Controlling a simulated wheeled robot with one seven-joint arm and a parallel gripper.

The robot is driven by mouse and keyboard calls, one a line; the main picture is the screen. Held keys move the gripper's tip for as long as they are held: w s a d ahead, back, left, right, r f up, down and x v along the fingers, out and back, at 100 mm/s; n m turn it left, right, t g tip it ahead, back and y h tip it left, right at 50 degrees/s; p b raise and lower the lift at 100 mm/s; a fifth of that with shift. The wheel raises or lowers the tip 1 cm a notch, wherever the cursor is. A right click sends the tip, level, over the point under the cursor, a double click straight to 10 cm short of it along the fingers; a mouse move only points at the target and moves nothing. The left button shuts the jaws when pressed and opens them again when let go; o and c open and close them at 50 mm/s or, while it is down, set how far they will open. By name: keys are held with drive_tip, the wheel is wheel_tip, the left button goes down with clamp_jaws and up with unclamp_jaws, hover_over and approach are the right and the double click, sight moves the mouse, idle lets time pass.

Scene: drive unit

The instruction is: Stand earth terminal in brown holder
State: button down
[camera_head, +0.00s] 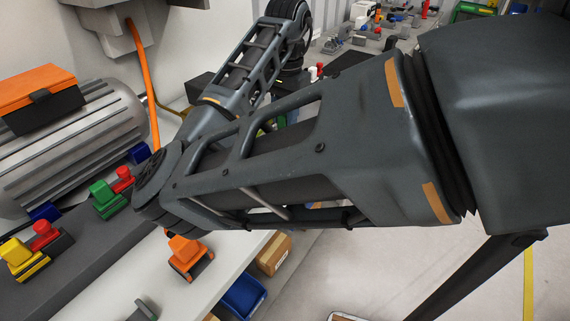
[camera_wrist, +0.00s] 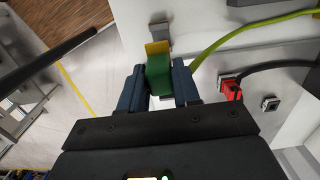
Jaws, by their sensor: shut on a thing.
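In the wrist view, my gripper (camera_wrist: 158,88) is shut on a green block with a yellow end (camera_wrist: 158,70), which looks like the earth terminal. The fingers press on its left and right sides. In the head view my arm links cover the middle of the picture, and I cannot make out the gripper or the held block there.
In the head view, an orange terminal (camera_head: 187,250), a green one (camera_head: 106,195) and a yellow one (camera_head: 17,256) stand near a large grey motor (camera_head: 75,135). A cardboard box (camera_head: 273,254) and blue bin (camera_head: 243,294) sit lower. The wrist view shows a green-yellow cable (camera_wrist: 235,38) and a red plug (camera_wrist: 231,90).

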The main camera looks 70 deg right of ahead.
drive_tip(key=shift+f+b, duration=1)
drive_tip(key=shift+f, duration=0.95)
drive_tip(key=shift+f, duration=0.1)
drive_tip(key=shift+f+b, duration=0.8)
drive_tip(key=shift+f, duration=0.45)
drive_tip(key=shift+p, duration=0.55)
drive_tip(key=shift+f, duration=0.4)
drive_tip(key=shift+f+b, duration=0.75)
drive_tip(key=shift+f, duration=0.5)
